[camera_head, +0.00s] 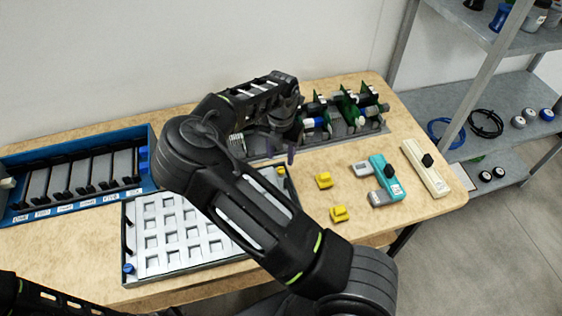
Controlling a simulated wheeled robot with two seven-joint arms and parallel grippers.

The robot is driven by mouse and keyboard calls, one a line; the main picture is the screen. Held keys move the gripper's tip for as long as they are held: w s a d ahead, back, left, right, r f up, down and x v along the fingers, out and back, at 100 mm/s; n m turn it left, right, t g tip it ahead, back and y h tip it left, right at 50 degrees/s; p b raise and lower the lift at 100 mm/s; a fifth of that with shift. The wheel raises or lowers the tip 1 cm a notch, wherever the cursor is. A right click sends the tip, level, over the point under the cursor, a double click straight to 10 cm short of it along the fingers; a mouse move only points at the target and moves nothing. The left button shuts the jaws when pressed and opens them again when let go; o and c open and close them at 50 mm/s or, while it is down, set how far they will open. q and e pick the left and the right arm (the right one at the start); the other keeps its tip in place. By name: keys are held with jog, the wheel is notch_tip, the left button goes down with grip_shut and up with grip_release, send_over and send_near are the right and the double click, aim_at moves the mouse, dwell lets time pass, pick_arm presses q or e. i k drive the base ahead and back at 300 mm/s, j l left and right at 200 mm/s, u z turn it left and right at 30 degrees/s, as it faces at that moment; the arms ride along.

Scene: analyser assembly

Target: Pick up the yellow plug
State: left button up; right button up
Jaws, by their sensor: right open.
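Two small yellow plugs lie on the wooden table right of the middle: one yellow plug (324,181) farther back and another yellow plug (339,214) nearer the front. My right gripper (281,152) hangs over the back of the table, left of and behind both plugs. Its purple-grey fingers point down, apart and empty, clear of the plugs. My right arm crosses the middle of the view and hides part of the white tray. My left gripper is not visible; only dark arm parts show at the lower left.
A white tray (158,237) with square pockets lies front left, beside a blue rack (150,187). Green boards (347,104) stand on a grey base at the back. A teal device (386,176) and a cream block (424,168) lie right of the plugs. Grey shelves (480,150) stand at right.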

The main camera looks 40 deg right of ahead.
aim_at(339, 213)
jog(key=k, duration=1)
